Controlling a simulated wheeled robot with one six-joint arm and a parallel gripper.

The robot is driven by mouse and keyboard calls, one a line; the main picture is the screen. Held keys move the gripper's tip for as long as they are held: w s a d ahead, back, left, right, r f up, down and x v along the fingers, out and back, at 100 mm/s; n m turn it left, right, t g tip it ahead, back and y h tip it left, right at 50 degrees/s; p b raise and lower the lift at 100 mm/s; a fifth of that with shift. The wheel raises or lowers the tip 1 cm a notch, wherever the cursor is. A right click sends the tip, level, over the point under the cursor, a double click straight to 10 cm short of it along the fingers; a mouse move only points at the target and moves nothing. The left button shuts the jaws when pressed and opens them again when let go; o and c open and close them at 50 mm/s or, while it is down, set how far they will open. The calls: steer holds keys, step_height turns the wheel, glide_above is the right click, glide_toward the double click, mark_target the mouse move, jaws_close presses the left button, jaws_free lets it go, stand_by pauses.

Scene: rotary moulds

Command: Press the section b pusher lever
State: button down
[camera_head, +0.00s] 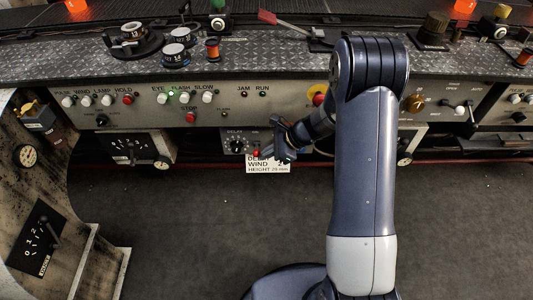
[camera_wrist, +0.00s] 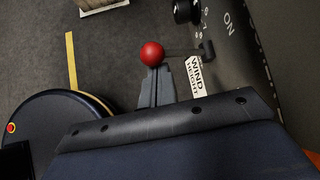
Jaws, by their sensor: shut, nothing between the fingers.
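A lever with a red ball knob (camera_wrist: 152,54) sticks out from the dark panel in the wrist view. Its thin rod runs right to a dark mount on the panel. The red knob also shows small in the head view (camera_head: 257,154), below the delay dial. My gripper (camera_wrist: 154,76) is shut and empty, with its fingertips right at the knob. Whether they touch it I cannot tell. In the head view my gripper (camera_head: 266,155) is beside the knob on its right. No section b label is readable.
A white card (camera_head: 268,165) reading "WIND HEIGHT" hangs just below the lever. The delay dial (camera_head: 238,147) sits left of it. Other panels with a black lever (camera_head: 132,150) and a gauge lie further left. The floor (camera_head: 220,230) in front is clear.

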stand_by(0.4)
steer(key=p+v, duration=0.2)
steer(key=v, duration=0.8)
steer(key=shift+d+r, duration=0.2)
steer(key=shift+d, duration=0.1)
steer(key=shift+s, duration=0.1)
steer(key=w+a+f+n+t+b, duration=0.1)
steer(key=a+f+n+t+b, duration=0.15)
steer(key=f+b, duration=0.8)
steer(key=w+a+f+n+t+b, duration=0.1)
steer(key=a+f+t+b, duration=0.35)
steer(key=b, duration=1.15)
steer(key=shift+g+y, duration=0.3)
steer(key=shift+g, duration=0.1)
steer(key=shift+s+d+r+p, duration=0.15)
steer(key=shift+d+p, duration=0.3)
steer(key=shift+d, duration=0.4)
steer(key=shift+s+d+r+p, duration=0.1)
steer(key=shift+d+r+p, duration=0.1)
steer(key=shift+d+p, duration=0.5)
steer(key=shift+s+d+r+p, duration=0.15)
steer(key=shift+d+p, duration=0.1)
steer(key=shift+d, duration=0.8)
